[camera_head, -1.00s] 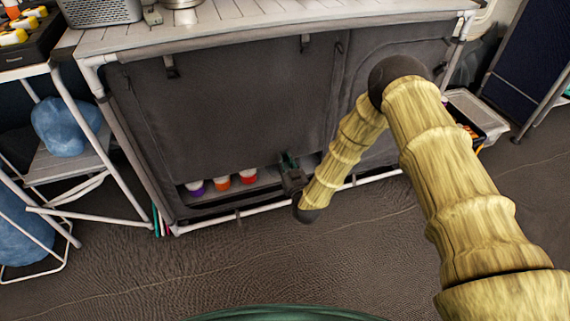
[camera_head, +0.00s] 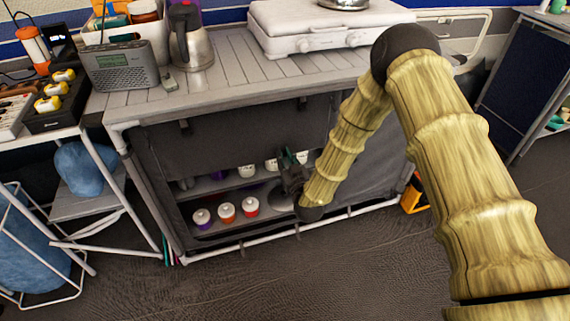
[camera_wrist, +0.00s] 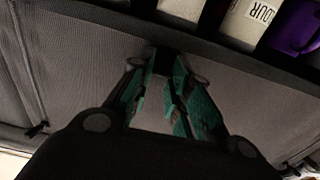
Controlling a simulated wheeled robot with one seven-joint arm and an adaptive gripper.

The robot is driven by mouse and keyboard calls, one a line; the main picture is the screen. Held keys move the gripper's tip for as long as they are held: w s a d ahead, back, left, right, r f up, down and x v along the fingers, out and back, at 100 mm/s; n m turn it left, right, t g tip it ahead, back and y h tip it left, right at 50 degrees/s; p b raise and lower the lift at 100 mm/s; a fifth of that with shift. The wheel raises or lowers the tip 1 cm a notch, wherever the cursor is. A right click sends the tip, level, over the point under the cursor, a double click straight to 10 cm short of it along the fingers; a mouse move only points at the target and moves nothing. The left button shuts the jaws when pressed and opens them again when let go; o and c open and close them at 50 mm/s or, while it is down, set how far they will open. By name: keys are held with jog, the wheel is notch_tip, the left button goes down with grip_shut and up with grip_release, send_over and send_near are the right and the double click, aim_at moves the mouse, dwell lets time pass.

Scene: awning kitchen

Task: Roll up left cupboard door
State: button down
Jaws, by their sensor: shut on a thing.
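The left cupboard door (camera_head: 235,130) is a dark grey fabric panel on the front of the cupboard. Its lower edge is raised to about mid-height, and the shelves below it show. My gripper (camera_head: 291,162) is at the right part of that lower edge. In the wrist view my gripper (camera_wrist: 168,75) has its green-lined fingers closed at the tips on the hem of the door (camera_wrist: 235,90). Jars stand behind the hem there. The gripper's far side is hidden in the head view.
Jars with white lids (camera_head: 227,210) stand on the lower shelf, and white canisters (camera_head: 246,170) on the upper one. A kettle (camera_head: 190,40), a radio (camera_head: 120,66) and a stove (camera_head: 315,28) are on the countertop. A rack with a blue bag (camera_head: 82,168) stands at left.

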notch_tip(320, 180, up, 18)
jog(key=p, duration=0.7)
jog(key=shift+f+p, duration=0.1)
jog(key=shift+p, duration=0.25)
jog(key=c, duration=1.3)
grip_release()
jog(key=v, duration=1.2)
